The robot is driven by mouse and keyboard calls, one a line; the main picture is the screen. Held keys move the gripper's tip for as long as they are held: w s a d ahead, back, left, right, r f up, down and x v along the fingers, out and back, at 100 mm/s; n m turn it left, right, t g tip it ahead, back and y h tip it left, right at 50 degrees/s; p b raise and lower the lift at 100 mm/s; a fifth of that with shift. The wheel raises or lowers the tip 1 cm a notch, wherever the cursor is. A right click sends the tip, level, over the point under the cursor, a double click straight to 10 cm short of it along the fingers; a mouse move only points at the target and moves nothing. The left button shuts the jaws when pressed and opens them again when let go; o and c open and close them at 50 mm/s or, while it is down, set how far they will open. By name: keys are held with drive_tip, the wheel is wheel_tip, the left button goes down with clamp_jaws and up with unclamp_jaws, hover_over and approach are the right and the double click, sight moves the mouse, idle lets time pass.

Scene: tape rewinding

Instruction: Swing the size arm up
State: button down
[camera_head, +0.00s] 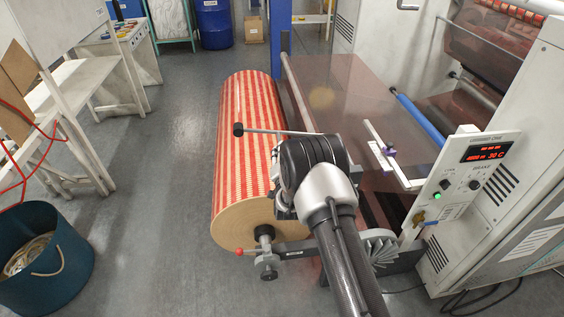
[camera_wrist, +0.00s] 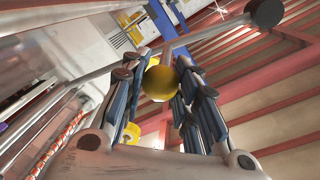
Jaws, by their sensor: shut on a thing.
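The size arm (camera_head: 275,131) is a thin grey rod with a dark round end, lying across the top of the red-and-cream striped roll (camera_head: 240,165). My gripper (camera_wrist: 180,85) is shut on a yellow ball knob (camera_wrist: 160,83), which sits between the fingers close to the rod. My wrist hides the fingertips in the head view.
The roll sits on a shaft with a red-knobbed clamp (camera_head: 268,262) at its near end. A control panel (camera_head: 475,175) and machine cabinet stand at right. A translucent web (camera_head: 345,95) stretches behind my wrist. A blue bin (camera_head: 45,275) is at lower left; the floor between is clear.

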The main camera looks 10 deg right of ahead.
drive_tip(key=shift+d+r+m, duration=0.3)
drive_tip(key=shift+r+m, duration=0.15)
drive_tip(key=shift+r, duration=0.5)
drive_tip(key=shift+d+r+m, duration=0.25)
drive_tip(key=shift+r+m, duration=0.2)
drive_tip(key=shift+r, duration=0.5)
drive_tip(key=shift+r, duration=0.1)
drive_tip(key=c, duration=1.7)
unclamp_jaws()
drive_tip(key=shift+o, duration=1.2)
drive_tip(key=shift+s+d+r, duration=0.1)
drive_tip(key=shift+r, duration=0.05)
drive_tip(key=shift+o, duration=1.2)
drive_tip(key=s, duration=1.2)
drive_tip(key=shift+a+r, duration=0.45)
